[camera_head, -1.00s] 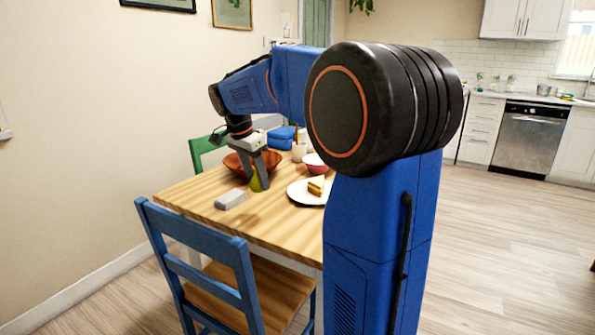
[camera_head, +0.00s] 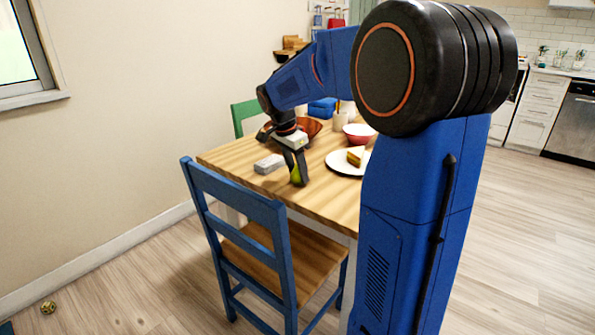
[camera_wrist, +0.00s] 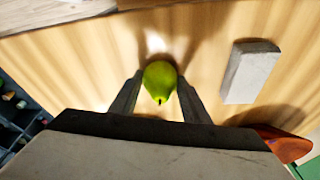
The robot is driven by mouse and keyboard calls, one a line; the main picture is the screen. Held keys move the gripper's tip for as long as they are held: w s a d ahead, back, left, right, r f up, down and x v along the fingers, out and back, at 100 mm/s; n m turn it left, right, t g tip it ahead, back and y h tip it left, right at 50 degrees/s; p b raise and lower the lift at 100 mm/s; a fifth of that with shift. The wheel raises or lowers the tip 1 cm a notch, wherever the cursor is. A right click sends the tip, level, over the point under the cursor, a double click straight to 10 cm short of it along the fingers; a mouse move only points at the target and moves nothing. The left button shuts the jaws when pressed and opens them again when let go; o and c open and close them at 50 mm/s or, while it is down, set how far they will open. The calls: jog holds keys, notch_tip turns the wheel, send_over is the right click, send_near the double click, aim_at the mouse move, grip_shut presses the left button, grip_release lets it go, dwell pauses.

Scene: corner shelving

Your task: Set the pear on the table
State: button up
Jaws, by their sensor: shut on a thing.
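The green pear (camera_head: 295,175) is between the fingers of my gripper (camera_head: 298,176), low over the near part of the wooden table (camera_head: 237,158). In the wrist view the pear (camera_wrist: 160,82) sits between the two fingertips of my gripper (camera_wrist: 158,92), which are shut on it. The wooden tabletop (camera_wrist: 90,62) is right behind it in that view. I cannot tell whether the pear touches the table.
A grey-white block (camera_head: 269,164) lies left of the pear. A white plate with a sandwich (camera_head: 355,155), a red bowl (camera_head: 359,133) and a brown bowl (camera_head: 311,125) are on the table. A blue chair (camera_head: 238,205) stands at the near edge.

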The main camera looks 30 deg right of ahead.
jog(key=o, duration=1.1)
jog(key=shift+f, duration=0.1)
jog(key=v, duration=1.2)
jog(key=shift+s, duration=0.15)
